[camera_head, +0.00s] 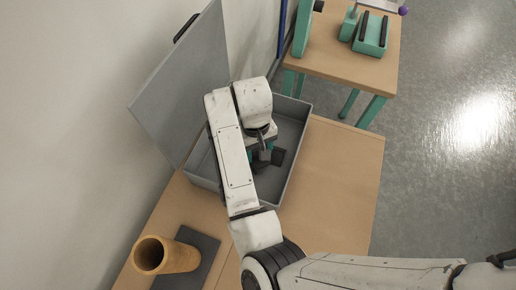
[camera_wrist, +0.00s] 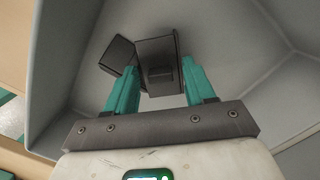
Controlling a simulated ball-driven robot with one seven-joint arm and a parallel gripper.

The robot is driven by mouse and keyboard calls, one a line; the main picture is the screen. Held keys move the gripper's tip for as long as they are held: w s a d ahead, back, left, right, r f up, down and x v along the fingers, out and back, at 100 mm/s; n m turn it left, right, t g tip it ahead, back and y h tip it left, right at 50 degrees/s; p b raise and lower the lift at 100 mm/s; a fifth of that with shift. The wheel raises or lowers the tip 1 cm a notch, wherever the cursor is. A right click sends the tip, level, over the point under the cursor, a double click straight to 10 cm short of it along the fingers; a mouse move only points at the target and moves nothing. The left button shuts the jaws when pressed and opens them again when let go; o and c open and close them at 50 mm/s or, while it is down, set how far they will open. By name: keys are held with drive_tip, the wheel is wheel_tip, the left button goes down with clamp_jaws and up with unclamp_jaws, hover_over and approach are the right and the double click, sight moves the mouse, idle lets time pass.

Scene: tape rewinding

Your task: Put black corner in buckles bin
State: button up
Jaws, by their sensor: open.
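A grey bin (camera_head: 297,142) with its lid (camera_head: 185,82) standing open is on the wooden table; I see no label to tell whether it is the buckles bin. Black pieces lie inside, one showing in the head view (camera_head: 278,157). In the wrist view a larger black block (camera_wrist: 157,48) and a smaller black piece (camera_wrist: 119,56) touch or overlap. Either may be the black corner; I cannot tell. My gripper (camera_head: 262,153) is down in the bin. Its teal fingers (camera_wrist: 160,72) are open, with the larger block's lower part between their tips. My arm hides part of the bin.
The bin's walls stand close around my gripper. A tan cardboard tube (camera_head: 178,257) stands on a dark mat (camera_head: 197,268) at the table's near left. The table (camera_head: 335,190) is clear right of the bin. A second table (camera_head: 335,62) with teal fixtures stands behind.

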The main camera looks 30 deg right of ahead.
wheel_tip(320, 180, up, 12)
drive_tip(key=w+p, duration=0.1)
drive_tip(key=p, duration=0.1)
drive_tip(key=shift+w+d, duration=0.15)
drive_tip(key=shift+w, duration=0.05)
drive_tip(key=shift+r, duration=0.1)
drive_tip(key=s+d+t+h, duration=0.2)
drive_tip(key=d, duration=0.7)
drive_tip(key=s+d+t+h, duration=0.1)
drive_tip(key=s+d+h, duration=0.15)
drive_tip(key=d, duration=0.65)
drive_tip(key=s+a+f+y, duration=0.1)
drive_tip(key=s+a+f, duration=0.2)
drive_tip(key=s, duration=0.3)
drive_tip(key=s+a+f+y, duration=0.1)
drive_tip(key=s+a+f, duration=0.2)
drive_tip(key=s+a, duration=0.1)
drive_tip(key=s+a+f+n+y, duration=0.1)
drive_tip(key=s+a+f+y, duration=0.1)
drive_tip(key=s, duration=0.5)
drive_tip(key=shift+s+a+f+g, duration=0.3)
drive_tip(key=shift+a+f, duration=0.45)
drive_tip(key=shift+f, duration=0.2)
